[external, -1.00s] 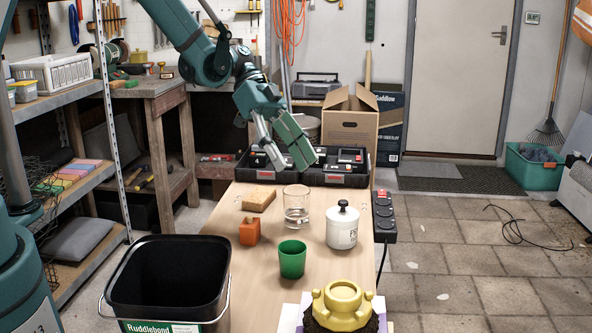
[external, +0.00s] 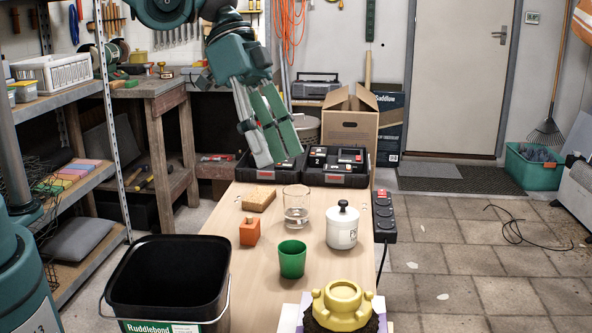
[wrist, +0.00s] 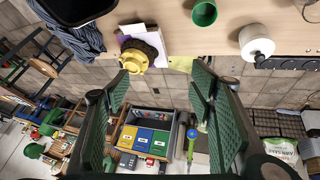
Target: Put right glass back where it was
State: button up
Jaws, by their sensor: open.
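A clear glass (external: 296,207) with some water in it stands upright on the wooden bench, between the sponge and the white lidded jar. It is the only clear glass I can make out; a green cup (external: 292,259) stands nearer the camera and also shows in the wrist view (wrist: 204,13). My gripper (external: 277,158) is open and empty, above the far end of the bench, behind and above the glass in the external view. The wrist view shows its fingers (wrist: 163,95) spread apart with nothing between them. The clear glass is not visible there.
Black trays (external: 336,166) lie at the far end. A black bucket (external: 168,280) stands at front left, a power strip (external: 384,218) along the right edge.

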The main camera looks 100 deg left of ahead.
jog(key=s+d+r+n+t+y, duration=0.1)
jog(key=s+d+r, duration=0.1)
jog(key=s+d, duration=0.5)
jog(key=s+d+r+n+t+y, duration=0.1)
jog(key=s+d+r+y, duration=0.1)
jog(key=s+d, duration=0.6)
jog(key=d+r, duration=0.1)
jog(key=d, duration=0.4)
jog(key=shift+s+r+y, duration=0.2)
jog(key=shift+s+y, duration=0.1)
